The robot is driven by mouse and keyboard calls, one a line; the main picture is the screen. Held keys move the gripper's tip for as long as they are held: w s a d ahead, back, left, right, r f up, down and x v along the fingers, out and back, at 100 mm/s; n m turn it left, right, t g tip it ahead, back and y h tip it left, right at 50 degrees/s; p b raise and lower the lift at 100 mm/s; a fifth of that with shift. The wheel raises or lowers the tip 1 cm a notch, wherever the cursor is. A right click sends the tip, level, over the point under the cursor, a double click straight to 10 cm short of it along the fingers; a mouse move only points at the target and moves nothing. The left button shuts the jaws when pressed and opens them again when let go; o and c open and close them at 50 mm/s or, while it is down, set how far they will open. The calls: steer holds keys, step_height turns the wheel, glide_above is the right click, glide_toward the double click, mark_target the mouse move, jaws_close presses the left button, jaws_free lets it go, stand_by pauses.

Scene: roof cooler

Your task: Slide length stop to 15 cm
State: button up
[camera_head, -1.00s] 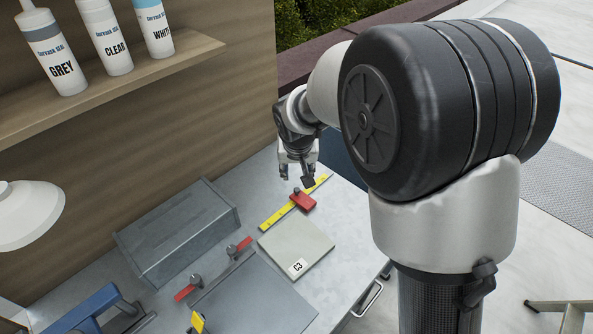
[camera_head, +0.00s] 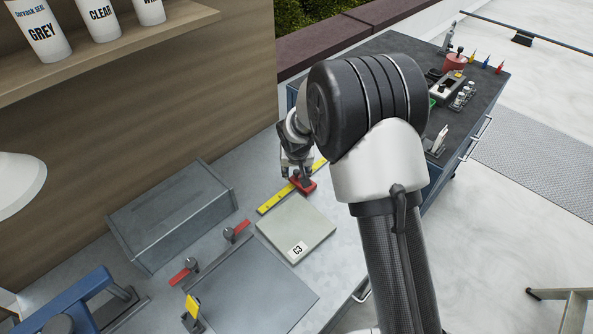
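The red length stop (camera_head: 308,187) sits on the yellow ruler strip (camera_head: 273,202), which lies on the grey worktop. The stop's upper part is partly hidden by the fingers. I cannot tell whether the fingers touch it or are closed on it. The ruler's marks are too small to read.
A grey metal box (camera_head: 170,215) stands left of the ruler. Red-handled clamps (camera_head: 235,232) and a dark flat plate (camera_head: 255,290) lie in front. A shelf (camera_head: 120,50) with sealant tubes is at upper left. A dark tool cart (camera_head: 470,120) stands behind my arm.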

jaws_close()
stand_by(0.5)
stand_by(0.3)
